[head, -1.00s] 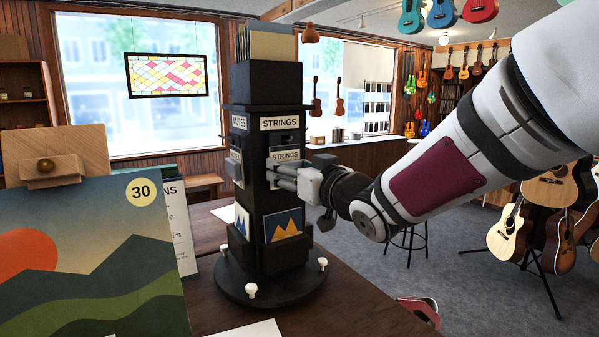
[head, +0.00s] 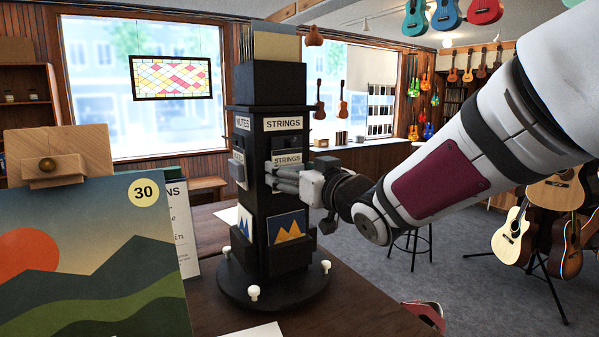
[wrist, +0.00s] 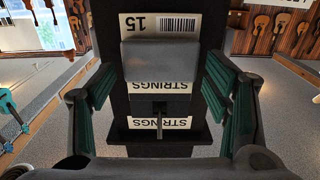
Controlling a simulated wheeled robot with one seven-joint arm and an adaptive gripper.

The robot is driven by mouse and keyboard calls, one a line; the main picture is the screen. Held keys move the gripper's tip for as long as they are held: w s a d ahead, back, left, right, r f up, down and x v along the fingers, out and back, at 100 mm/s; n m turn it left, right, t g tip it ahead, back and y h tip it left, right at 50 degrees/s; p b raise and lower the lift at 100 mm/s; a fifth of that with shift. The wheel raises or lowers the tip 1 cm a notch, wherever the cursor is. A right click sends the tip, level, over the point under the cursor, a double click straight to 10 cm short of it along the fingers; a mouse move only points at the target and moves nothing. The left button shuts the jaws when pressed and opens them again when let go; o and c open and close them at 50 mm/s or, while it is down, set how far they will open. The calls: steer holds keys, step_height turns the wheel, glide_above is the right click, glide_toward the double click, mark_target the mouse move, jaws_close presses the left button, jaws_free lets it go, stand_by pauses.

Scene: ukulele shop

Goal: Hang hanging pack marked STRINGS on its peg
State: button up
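The hanging pack marked STRINGS (wrist: 160,58) has a bulky grey body and a white STRINGS header; it shows upside down in the wrist view. Its header (head: 287,158) faces out from the black display tower in the head view. A thin metal peg (wrist: 158,127) sticks out by the header's dark hanging end, in front of the tower's own STRINGS label (head: 283,124). I cannot tell whether the peg passes through the pack's hole. My gripper (wrist: 161,72) has one green-padded finger on each side of the pack, with narrow dark gaps; it looks open.
The black tower (head: 274,206) stands on a round base with white knobs on a wooden table. A MUTES side (head: 242,122) faces left. A large landscape book marked 30 (head: 90,255) stands at left front. Guitars on a stand (head: 545,235) are at right.

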stand_by(0.3)
steer(key=v, duration=1.2)
steer(key=s+d+f+m+g+h, duration=0.1)
steer(key=s+d+f+m+h, duration=0.15)
steer(key=d+h, duration=0.35)
steer(key=s+d+f+m+g+h, duration=0.1)
steer(key=s+d+f+m+h, duration=0.15)
steer(key=d, duration=0.55)
steer(key=s+d+f+m+g, duration=0.1)
steer(key=s+f+g, duration=0.2)
steer(key=s, duration=0.6)
steer(key=s+d+f+g+h, duration=0.1)
steer(key=s+f+g, duration=0.3)
steer(key=s, duration=0.5)
steer(key=shift+s+d+m+g, duration=0.25)
steer(key=shift+s+m+g, duration=0.05)
steer(key=shift+m, duration=0.1)
steer(key=shift+h, duration=0.25)
